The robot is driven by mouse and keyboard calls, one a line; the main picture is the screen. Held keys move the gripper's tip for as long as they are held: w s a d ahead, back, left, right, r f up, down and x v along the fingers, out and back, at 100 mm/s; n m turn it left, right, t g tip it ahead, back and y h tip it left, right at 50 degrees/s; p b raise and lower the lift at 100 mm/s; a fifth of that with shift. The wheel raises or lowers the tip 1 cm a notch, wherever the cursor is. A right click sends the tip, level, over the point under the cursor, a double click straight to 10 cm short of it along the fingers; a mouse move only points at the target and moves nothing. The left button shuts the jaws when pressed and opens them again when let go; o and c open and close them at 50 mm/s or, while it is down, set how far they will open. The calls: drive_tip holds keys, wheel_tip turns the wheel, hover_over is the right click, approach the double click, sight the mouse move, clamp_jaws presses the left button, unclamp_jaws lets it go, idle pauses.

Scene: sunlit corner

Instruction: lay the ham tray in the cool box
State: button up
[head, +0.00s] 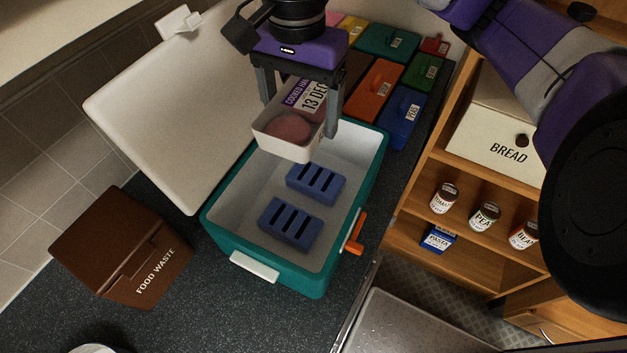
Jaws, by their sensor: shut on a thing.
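The ham tray (289,131) is a small white tray with pink meat under clear film and a label reading "cooked ham" and "13 Dec". My gripper (300,110) is shut on it, with a finger at each side, and holds it tilted over the far end of the cool box. The cool box (265,268) is teal with a pale inside, and its white lid (160,110) stands open to the left. Two blue slotted blocks (290,224) (316,184) lie on its floor. The tray and gripper hide part of the box's far end.
A brown food waste bin (120,247) stands left of the box on the dark counter. Several coloured lidded boxes (375,90) stand behind it. Shelves at right hold a bread bin (497,143), several tins (485,216) and a blue packet (438,239).

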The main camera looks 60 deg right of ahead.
drive_tip(key=shift+m, duration=0.3)
drive_tip(key=shift+f, duration=0.3)
wheel_tip(320, 180, down, 19)
drive_tip(key=shift+f+b, duration=0.2)
drive_tip(key=shift+b, duration=0.75)
drive_tip(key=shift+f, duration=0.45)
drive_tip(key=o, duration=1.8)
wheel_tip(320, 180, up, 13)
drive_tip(key=shift+p, duration=0.45)
drive_tip(key=shift+s+f, duration=0.1)
